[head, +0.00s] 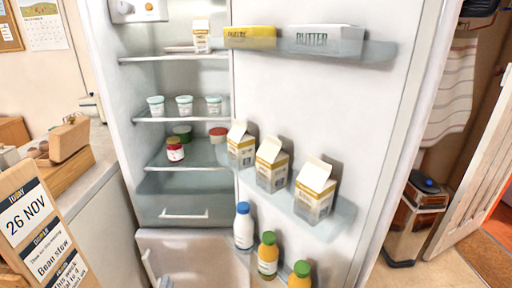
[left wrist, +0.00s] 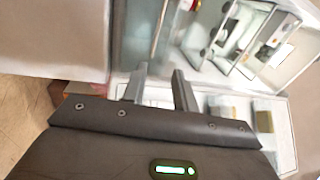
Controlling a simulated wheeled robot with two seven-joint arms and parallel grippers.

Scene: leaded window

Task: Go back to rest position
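In the wrist view my left gripper (left wrist: 160,75) is open. Its two grey fingers stand apart with nothing between them. In the head view only small grey parts of the left gripper (head: 155,270) show low down, in front of the fridge's lower part. The fridge (head: 120,100) stands open, with its door (head: 350,110) swung out to the right. I cannot tell from these frames whether the gripper touches the fridge; it appears apart from the door shelves. My right gripper is not in view.
Door shelves hold butter boxes (head: 325,40), cartons (head: 272,165) and bottles (head: 267,256). Pots (head: 185,105) and jars (head: 175,150) stand inside. A menu board (head: 45,235) and a wooden block (head: 68,138) are at left. A bin (head: 415,215) stands right of the door.

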